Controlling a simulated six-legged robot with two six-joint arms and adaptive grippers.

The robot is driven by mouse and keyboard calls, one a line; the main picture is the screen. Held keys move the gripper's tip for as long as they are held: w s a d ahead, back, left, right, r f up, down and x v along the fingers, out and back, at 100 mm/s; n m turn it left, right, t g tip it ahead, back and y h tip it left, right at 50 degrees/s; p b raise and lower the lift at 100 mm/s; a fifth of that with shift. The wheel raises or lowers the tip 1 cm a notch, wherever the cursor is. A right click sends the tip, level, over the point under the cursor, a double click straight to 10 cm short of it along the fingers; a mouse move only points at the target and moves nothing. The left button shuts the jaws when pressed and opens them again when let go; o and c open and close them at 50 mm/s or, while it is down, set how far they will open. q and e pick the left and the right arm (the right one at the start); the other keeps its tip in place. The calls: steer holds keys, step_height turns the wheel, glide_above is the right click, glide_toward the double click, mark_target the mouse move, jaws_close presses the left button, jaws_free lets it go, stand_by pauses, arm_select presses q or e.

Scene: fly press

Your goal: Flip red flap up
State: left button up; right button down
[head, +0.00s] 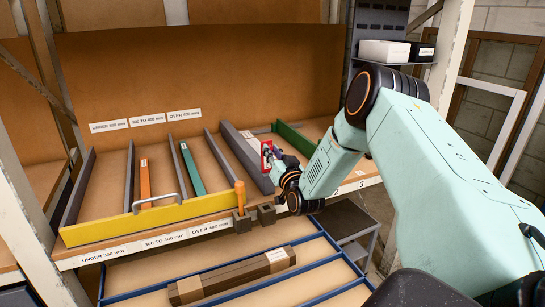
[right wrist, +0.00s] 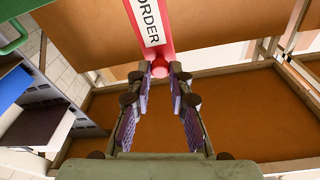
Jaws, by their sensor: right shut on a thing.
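The red flap (head: 266,149) stands near the right end of the shelf in the head view, with a white label on its face. In the right wrist view the flap (right wrist: 168,36) shows close up, its label reading "ORDER", with a round red knob (right wrist: 160,69) at its near end. My right gripper (head: 276,160) reaches in from the right and is at the flap. In the right wrist view its fingertips (right wrist: 160,74) are shut on the red knob. The fingers partly hide the knob. My left gripper is not in view.
A divided tray with a yellow front (head: 150,219) holds an orange bar (head: 145,178) and a green bar (head: 192,168). An orange-handled tool (head: 240,194) stands at the shelf edge. Below, a blue-edged tray (head: 205,270) holds a brown bundle (head: 232,277).

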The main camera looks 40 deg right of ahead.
steer(key=shift+s+a+f, duration=0.15)
steer(key=shift+s+f, duration=0.2)
steer(key=shift+f, duration=0.05)
steer(key=c, duration=1.6)
jaws_free()
steer(key=o, duration=0.4)
steer(key=shift+w, duration=0.2)
steer(key=shift+s+r, duration=0.1)
steer(key=shift+r, duration=0.05)
steer(key=v, duration=1.2)
steer(key=shift+r, duration=0.15)
